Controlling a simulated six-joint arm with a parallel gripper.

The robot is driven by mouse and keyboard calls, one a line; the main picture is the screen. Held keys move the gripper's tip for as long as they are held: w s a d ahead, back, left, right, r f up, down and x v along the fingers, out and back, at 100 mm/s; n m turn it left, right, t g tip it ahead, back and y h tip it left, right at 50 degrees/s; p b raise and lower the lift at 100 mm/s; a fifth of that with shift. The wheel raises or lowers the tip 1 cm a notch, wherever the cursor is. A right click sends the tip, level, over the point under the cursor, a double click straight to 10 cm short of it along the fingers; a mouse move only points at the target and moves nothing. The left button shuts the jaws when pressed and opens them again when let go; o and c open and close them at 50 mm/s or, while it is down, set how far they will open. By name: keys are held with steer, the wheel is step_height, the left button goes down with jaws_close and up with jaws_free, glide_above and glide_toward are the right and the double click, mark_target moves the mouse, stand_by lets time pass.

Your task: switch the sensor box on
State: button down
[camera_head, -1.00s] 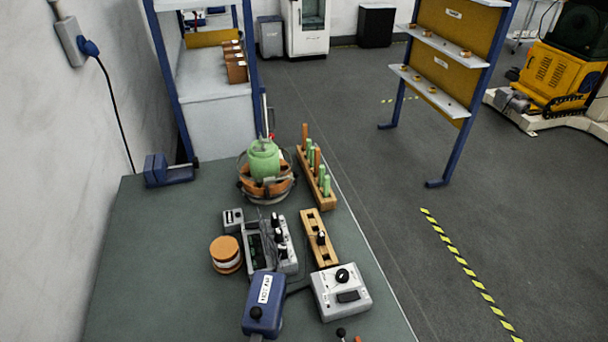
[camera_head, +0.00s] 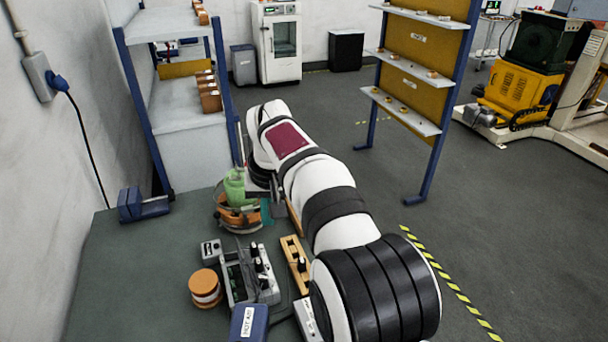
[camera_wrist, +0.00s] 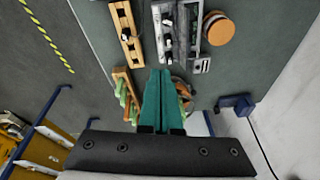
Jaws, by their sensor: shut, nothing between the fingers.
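Several small devices stand on the bench, and no readable label tells me which is the sensor box. A small grey box (camera_head: 211,250) with a dark face shows in the head view, and in the wrist view (camera_wrist: 201,66). Beside it lies a larger grey unit with black knobs (camera_head: 262,268), also in the wrist view (camera_wrist: 168,38). My gripper, with teal fingers (camera_wrist: 161,74), is shut and empty, pointing over the bench.
The bench's left side is clear.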

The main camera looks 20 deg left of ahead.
steer(key=s+a+f+n, duration=0.2)
steer(key=a+f, duration=0.2)
steer(key=a, duration=0.6)
steer(key=shift+s+a+f+n+y, duration=0.15)
steer(key=shift+a+n+y, duration=0.25)
glide_above(224, 261)
steer(key=d, duration=0.1)
steer(key=f, duration=1.2)
steer(key=shift+s+d+f, duration=0.15)
steer(key=shift+s+f, duration=0.15)
steer(key=shift+f, duration=0.5)
steer(key=shift+s+a+f, duration=0.1)
steer(key=shift+a+f, duration=0.1)
steer(key=shift+f, duration=0.15)
steer(key=shift+d, duration=0.1)
